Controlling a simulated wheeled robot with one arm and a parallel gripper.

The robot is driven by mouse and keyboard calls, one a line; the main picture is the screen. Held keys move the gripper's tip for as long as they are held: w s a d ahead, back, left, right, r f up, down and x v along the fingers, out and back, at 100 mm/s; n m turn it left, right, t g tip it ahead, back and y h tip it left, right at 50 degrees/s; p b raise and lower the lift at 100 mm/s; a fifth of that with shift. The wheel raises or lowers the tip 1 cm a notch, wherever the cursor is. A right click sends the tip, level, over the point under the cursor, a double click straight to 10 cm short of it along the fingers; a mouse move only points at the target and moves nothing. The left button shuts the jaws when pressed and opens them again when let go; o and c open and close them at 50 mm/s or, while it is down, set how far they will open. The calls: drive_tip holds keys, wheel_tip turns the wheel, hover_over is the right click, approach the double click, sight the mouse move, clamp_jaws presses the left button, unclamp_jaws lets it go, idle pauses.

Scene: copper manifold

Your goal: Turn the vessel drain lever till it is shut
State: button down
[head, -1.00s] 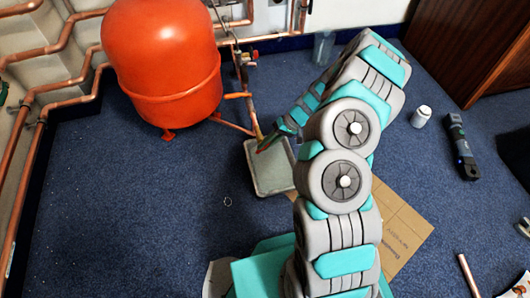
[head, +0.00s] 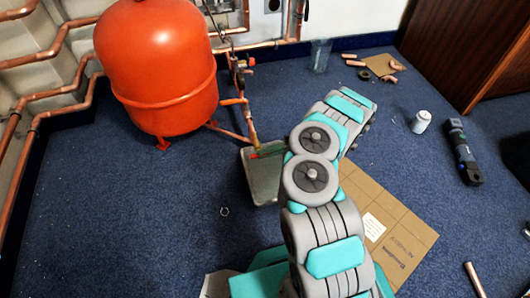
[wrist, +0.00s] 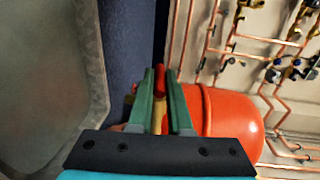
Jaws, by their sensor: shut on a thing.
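The orange-red vessel (head: 157,65) stands on its feet at the upper left in the head view, and it also shows in the wrist view (wrist: 232,124). A copper drain pipe (head: 246,112) runs down beside it toward a grey tray. A yellowish part shows between the fingers further back. In the head view the lever is too small to tell its angle.
The grey tray (head: 259,190) lies under the pipe. Cardboard (head: 352,188) lies beneath my arm. A clear cup (head: 320,55) is near the wall. Carpet at the left is free.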

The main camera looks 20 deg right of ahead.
drive_tip(key=shift+f+y, duration=0.2)
drive_tip(key=shift+y, duration=0.7)
drive_tip(key=c, duration=0.8)
unclamp_jaws()
drive_tip(key=shift+c, duration=0.2)
drive_tip(key=shift+d, duration=0.1)
drive_tip(key=d, duration=0.7)
drive_tip(key=shift+d+f, duration=0.2)
drive_tip(key=shift+d, duration=0.05)
